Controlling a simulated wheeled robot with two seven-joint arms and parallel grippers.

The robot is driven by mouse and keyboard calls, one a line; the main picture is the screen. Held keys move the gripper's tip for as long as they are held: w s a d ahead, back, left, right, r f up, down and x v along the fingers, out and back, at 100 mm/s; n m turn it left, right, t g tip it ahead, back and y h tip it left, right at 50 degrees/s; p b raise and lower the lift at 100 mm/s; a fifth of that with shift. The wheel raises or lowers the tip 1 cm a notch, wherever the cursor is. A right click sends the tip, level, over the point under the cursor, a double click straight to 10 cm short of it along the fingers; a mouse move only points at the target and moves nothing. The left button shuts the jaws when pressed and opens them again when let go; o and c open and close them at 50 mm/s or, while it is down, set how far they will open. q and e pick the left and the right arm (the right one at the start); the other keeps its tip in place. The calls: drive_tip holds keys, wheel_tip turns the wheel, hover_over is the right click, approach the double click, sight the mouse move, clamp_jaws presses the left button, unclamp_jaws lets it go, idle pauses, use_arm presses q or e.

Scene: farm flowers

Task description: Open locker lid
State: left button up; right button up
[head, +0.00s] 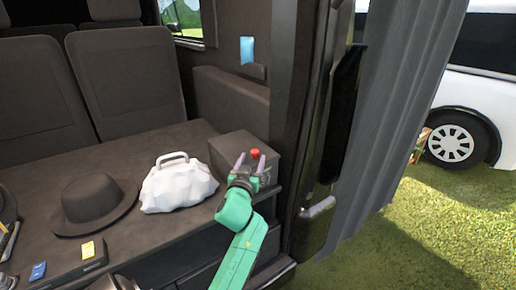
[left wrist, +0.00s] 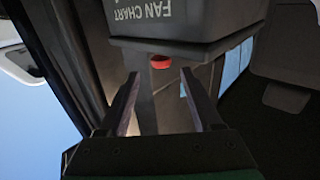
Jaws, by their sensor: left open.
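The locker is a dark grey box (head: 232,143) at the right rear corner of the vehicle's cargo deck, and its lid looks shut. A red knob (head: 254,153) shows on its near side, between my fingertips as seen from the head. My left gripper (head: 251,162) is open, its two fingers pointing toward the locker. In the left wrist view the red knob (left wrist: 160,62) lies ahead of and between the open fingers (left wrist: 158,92), apparently not touched. The grey box with upside-down "FAN CHART" lettering (left wrist: 190,22) is above it. My right gripper is not in view.
A white bag (head: 177,187) and a dark hat (head: 92,203) lie on the deck to the left. A yellow item (head: 88,249) and a blue item (head: 38,271) are at the lower left. The door frame and grey curtain (head: 385,110) stand close on the right.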

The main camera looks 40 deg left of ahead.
sight(257, 147)
use_arm(q)
drive_tip(key=x, duration=0.9)
drive_tip(key=shift+s+a+b, duration=0.1)
drive_tip(key=shift+a+b, duration=0.05)
drive_tip(key=shift+b, duration=0.15)
clamp_jaws()
idle(0.7)
